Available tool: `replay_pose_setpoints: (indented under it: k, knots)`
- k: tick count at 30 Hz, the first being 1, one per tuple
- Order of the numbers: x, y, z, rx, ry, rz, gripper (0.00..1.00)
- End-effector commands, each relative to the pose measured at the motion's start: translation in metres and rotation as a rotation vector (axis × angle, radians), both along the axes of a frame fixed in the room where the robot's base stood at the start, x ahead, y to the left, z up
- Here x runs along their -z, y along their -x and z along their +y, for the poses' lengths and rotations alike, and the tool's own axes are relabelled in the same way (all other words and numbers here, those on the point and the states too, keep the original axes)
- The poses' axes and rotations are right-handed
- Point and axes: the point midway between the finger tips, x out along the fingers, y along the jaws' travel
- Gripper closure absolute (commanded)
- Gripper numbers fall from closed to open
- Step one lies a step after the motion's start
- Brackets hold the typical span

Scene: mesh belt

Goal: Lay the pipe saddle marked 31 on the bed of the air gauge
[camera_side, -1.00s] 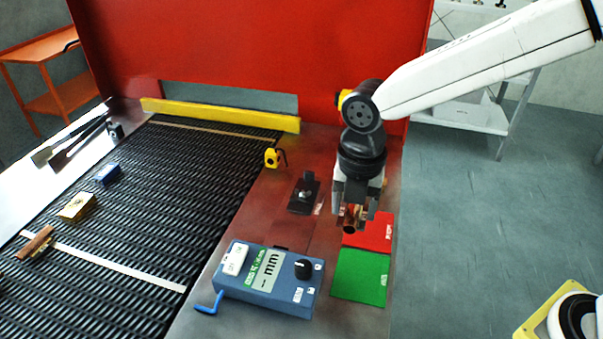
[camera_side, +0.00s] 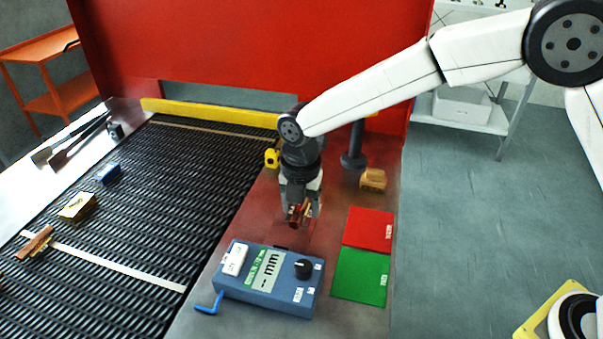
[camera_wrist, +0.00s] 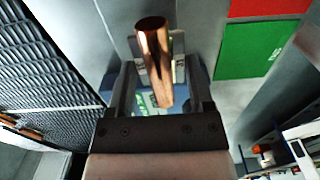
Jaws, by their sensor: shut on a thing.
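My gripper (camera_side: 301,213) is shut on a copper-coloured pipe saddle (camera_side: 295,212) and holds it behind the blue air gauge (camera_side: 226,283). In the wrist view, the saddle's copper tube (camera_wrist: 152,50) shows between the fingers of my gripper (camera_wrist: 160,85). I cannot read a number on it. The gauge's display shows "-- mm", with a black knob and a blue lever on its body.
A red mat (camera_side: 369,229) and a green mat (camera_side: 361,276) lie right of the gauge. A brass-coloured block (camera_side: 373,180) sits near a black post (camera_side: 354,160). The mesh belt (camera_side: 130,245) at left carries a copper saddle (camera_side: 36,242), a gold block (camera_side: 77,207) and a blue block (camera_side: 107,174).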

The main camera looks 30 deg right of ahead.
Motion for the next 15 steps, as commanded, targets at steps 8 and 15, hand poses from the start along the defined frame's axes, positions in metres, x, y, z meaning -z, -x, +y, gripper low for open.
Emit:
replay_pose_setpoints:
  k: [8, 15]
  knots:
    - [0.021, -0.017, 0.007, 0.000, -0.001, -0.001, 1.00]
    - [0.023, -0.019, 0.007, 0.000, -0.001, -0.001, 1.00]
